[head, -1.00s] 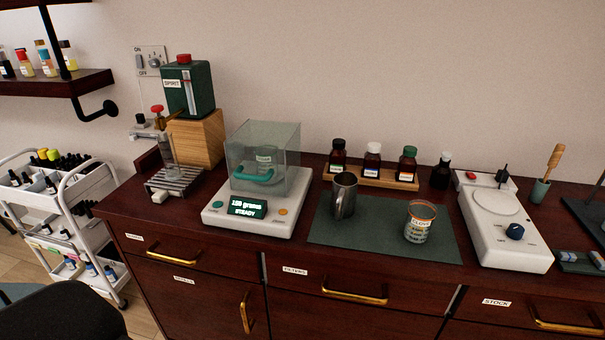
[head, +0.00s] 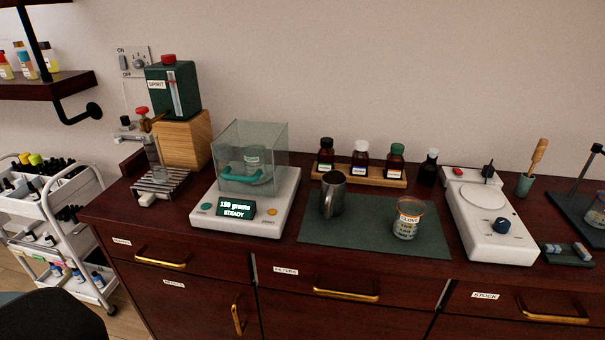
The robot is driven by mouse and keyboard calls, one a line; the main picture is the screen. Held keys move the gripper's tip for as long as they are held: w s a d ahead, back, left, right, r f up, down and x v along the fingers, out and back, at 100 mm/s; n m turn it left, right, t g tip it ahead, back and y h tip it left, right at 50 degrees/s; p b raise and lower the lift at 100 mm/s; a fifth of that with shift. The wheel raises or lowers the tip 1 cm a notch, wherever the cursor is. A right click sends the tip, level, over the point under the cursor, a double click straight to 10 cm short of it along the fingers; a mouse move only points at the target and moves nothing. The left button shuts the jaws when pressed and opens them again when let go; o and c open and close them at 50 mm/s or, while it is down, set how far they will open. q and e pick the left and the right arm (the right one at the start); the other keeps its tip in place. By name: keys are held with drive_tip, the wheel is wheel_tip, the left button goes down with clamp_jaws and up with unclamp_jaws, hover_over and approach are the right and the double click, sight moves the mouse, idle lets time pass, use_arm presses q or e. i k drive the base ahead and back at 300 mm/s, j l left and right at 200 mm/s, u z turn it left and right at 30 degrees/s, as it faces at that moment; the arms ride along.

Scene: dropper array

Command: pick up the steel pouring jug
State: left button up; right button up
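The steel pouring jug (head: 334,195) stands upright on the left part of a dark green mat (head: 372,240) on the counter. It is a grey metal cup with its handle toward the lower left. A glass beaker with an orange rim and a label (head: 407,220) stands to its right on the same mat. Neither of my grippers shows in the head view.
A scale with a clear box (head: 243,212) stands left of the mat. A wooden rack of bottles (head: 383,179) stands behind. A white hotplate-like device (head: 490,222) stands right. The spirit dispenser (head: 172,90) is at the back left.

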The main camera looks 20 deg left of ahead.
sight(333, 192)
drive_tip(key=k+l, duration=0.1)
drive_tip(key=l, duration=2.5)
drive_tip(key=u, duration=1.5)
